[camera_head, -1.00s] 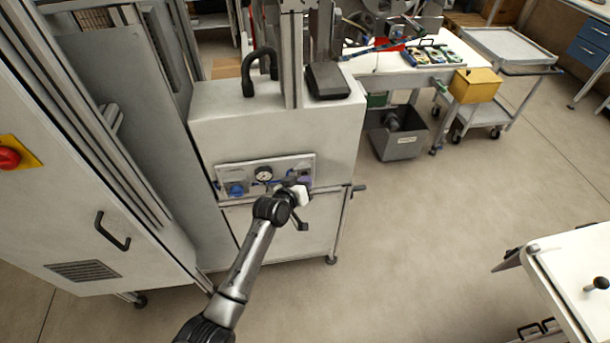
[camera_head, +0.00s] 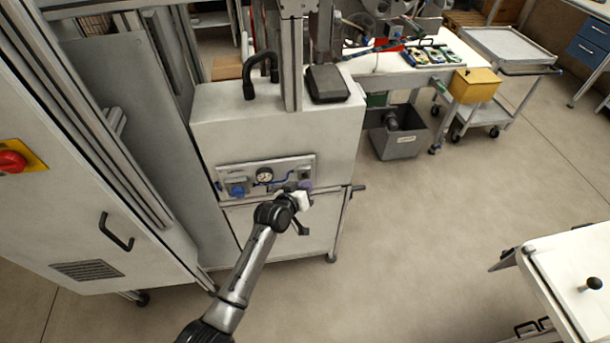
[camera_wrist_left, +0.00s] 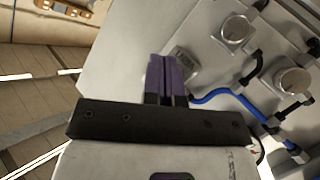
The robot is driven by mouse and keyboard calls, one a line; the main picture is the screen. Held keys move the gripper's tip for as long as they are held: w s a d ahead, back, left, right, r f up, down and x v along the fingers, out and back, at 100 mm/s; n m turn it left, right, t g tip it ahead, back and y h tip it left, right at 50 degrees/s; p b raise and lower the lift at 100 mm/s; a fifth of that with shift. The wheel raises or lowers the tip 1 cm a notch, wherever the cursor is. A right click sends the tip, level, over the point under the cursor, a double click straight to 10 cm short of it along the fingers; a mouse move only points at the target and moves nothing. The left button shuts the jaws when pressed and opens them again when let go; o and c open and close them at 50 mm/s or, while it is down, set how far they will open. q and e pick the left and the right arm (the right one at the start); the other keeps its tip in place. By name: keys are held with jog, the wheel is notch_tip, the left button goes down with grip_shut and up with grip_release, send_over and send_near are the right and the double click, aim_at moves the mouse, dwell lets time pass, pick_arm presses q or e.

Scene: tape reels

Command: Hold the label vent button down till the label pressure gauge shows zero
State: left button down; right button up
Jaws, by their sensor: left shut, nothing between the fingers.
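The pressure gauge (camera_head: 264,175) is a small round white dial on the grey panel (camera_head: 225,172) of the pale cabinet; its needle is too small to read. My left gripper (camera_head: 304,186) is at the panel's right end, right of the gauge. In the left wrist view its purple fingers (camera_wrist_left: 166,76) are shut together and empty. A small grey square fitting (camera_wrist_left: 184,66), possibly the vent button, is beside the fingertips. I cannot tell whether they touch it or whether it is pressed. Labels are unreadable. My right gripper is out of view.
A blue fitting (camera_head: 237,189) sits left of the gauge. A blue hose (camera_wrist_left: 222,96) runs near the fingers, with round metal fittings (camera_wrist_left: 235,31) beyond. A tall grey cabinet with a red knob (camera_head: 12,161) stands left.

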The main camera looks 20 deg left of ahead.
pick_arm(q)
jog(key=s+d+p, duration=0.1)
jog(key=s+p, duration=0.1)
jog(key=s, duration=0.1)
jog(key=s+d+p, duration=0.1)
jog(key=p, duration=0.1)
jog(key=shift+s+d, duration=0.15)
jog(key=shift+d, duration=0.2)
dwell(0.5)
